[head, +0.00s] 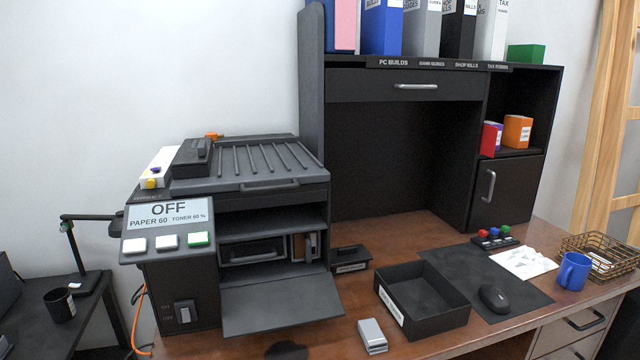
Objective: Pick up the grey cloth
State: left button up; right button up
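I cannot make out a grey cloth for certain in the head view. A dark, rounded patch (287,350) lies on the brown desk at the bottom edge of the picture, and I cannot tell what it is. A small grey and white block (372,336) stands on the desk to the right of it. Neither of my grippers is in view.
A printer (180,290) with an open front flap (282,305) stands on the desk (335,320). An open black tray (440,322), mouse (494,298), white papers (525,263), blue mug (574,271) and wire basket (600,245) are to the right. A black shelf unit (405,85) stands behind.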

aim_at(375, 341)
jog(key=k+l+u, duration=0.25)
jog(key=l, duration=0.25)
jog(key=k+l+u, duration=0.1)
jog(key=l+u, duration=0.15)
jog(key=l, duration=0.25)
jog(key=k+l+u, duration=0.3)
jog(key=l, duration=0.15)
jog(key=k+l+u, duration=0.25)
jog(key=l, duration=0.15)
